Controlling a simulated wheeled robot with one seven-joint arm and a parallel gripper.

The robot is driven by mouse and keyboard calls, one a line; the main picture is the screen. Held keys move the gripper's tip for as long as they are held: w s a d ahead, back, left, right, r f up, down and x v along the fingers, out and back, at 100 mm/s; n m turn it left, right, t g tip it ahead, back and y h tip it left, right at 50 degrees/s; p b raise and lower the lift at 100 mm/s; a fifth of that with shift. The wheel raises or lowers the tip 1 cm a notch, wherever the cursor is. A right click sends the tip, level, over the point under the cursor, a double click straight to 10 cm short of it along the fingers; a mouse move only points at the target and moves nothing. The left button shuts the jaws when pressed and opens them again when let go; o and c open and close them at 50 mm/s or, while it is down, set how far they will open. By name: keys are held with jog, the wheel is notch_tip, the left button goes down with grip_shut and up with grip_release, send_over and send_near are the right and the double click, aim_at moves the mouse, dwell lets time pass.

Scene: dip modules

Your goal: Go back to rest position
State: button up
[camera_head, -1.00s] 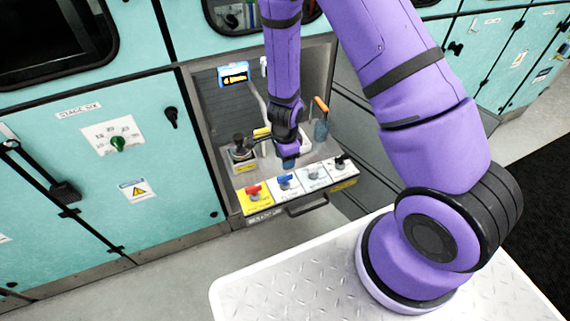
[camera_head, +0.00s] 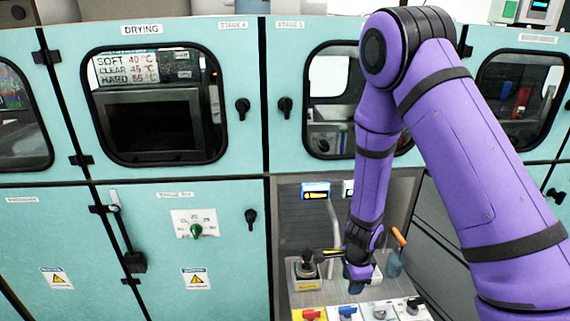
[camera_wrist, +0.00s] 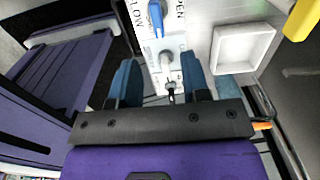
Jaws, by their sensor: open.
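My gripper (camera_wrist: 160,85) shows in the wrist view with its two blue fingers apart and nothing between them. Beyond the fingers is a white panel with a blue handle (camera_wrist: 156,18) and part of the word "OPEN". In the head view my purple arm hangs down in front of a recessed workstation, and my gripper (camera_head: 357,284) is low over its shelf. The fingertips are small there and partly hidden by the wrist.
A black-knobbed joystick (camera_head: 308,262) stands left of my gripper, and an orange-handled tool (camera_head: 398,240) stands right. Red (camera_head: 311,314) and blue (camera_head: 347,311) valve handles line the front. Teal cabinets (camera_head: 150,240) surround the recess. A square white tray (camera_wrist: 243,48) shows in the wrist view.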

notch_tip(320, 180, up, 27)
jog(key=s+n+t+y, duration=0.2)
jog(key=n+y, duration=0.1)
jog(key=n, duration=0.6)
jog(key=s+d+r+n+t+h, duration=0.1)
jog(key=s+d+r+n, duration=0.2)
jog(key=s+r, duration=0.5)
jog(key=s+d+r+n+t+h, duration=0.2)
jog(key=s+d+r+n, duration=0.2)
jog(key=s+r, duration=0.4)
jog(key=s+n, duration=0.1)
jog(key=s, duration=0.2)
jog(key=shift+s+r+n, duration=0.25)
jog(key=shift+s+n, duration=0.1)
jog(key=shift+n, duration=0.05)
